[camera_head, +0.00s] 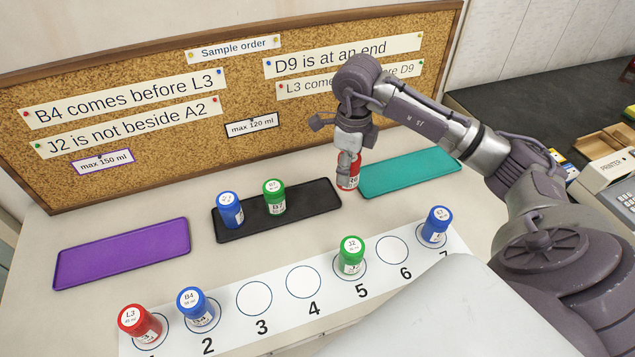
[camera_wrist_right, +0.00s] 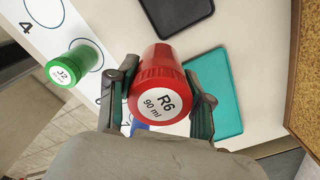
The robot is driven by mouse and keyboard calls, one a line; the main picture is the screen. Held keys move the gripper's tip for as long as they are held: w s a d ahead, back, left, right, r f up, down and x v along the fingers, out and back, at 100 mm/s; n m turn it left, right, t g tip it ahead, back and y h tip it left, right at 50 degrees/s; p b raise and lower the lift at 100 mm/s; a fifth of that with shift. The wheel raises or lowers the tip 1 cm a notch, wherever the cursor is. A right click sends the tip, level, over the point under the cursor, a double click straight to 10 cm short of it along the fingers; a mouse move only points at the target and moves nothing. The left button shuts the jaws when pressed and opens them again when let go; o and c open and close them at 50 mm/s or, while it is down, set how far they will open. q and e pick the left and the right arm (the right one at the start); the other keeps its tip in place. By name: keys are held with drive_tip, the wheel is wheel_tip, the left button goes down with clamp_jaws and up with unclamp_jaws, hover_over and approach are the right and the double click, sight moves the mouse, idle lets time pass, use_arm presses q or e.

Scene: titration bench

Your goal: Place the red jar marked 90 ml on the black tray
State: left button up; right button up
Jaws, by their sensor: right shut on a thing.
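My right gripper (camera_head: 347,172) is shut on the red jar (camera_head: 353,165), near the gap between the black and teal trays. In the right wrist view the red jar (camera_wrist_right: 160,85) sits between the two fingers, its lid label reading R6, 90 ml. How high it is above the table is hard to tell. The black tray (camera_head: 318,196) lies to its left, holding a blue jar (camera_head: 229,210) at its left end and a green jar (camera_head: 274,197) near the middle; its right part is bare. My left gripper is not in view.
A teal tray (camera_head: 410,172) lies right of the black one, a purple tray (camera_head: 120,254) far left. In front, a numbered strip (camera_head: 262,335) carries red L3 (camera_head: 139,322), blue B4 (camera_head: 198,306), green J2 (camera_head: 351,255) and another blue jar (camera_head: 436,224). A cork board (camera_head: 240,90) stands behind.

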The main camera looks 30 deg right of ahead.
drive_tip(key=w+a+f, duration=0.1)
drive_tip(key=w, duration=0.1)
drive_tip(key=w+a+f, duration=0.1)
drive_tip(key=w+f, duration=0.1)
drive_tip(key=w+a+f+p, duration=0.1)
drive_tip(key=w, duration=0.1)
drive_tip(key=shift+w+a+f, duration=0.15)
drive_tip(key=shift+w+a, duration=0.1)
drive_tip(key=shift+a, duration=0.05)
wheel_tip(320, 180, down, 4)
drive_tip(key=shift+a+r+p, duration=0.1)
drive_tip(key=shift+r+p, duration=0.1)
drive_tip(key=shift+p, duration=0.45)
drive_tip(key=shift+f, duration=0.3)
drive_tip(key=shift+f, duration=0.2)
drive_tip(key=o, duration=1.2)
drive_tip(key=shift+r, duration=0.1)
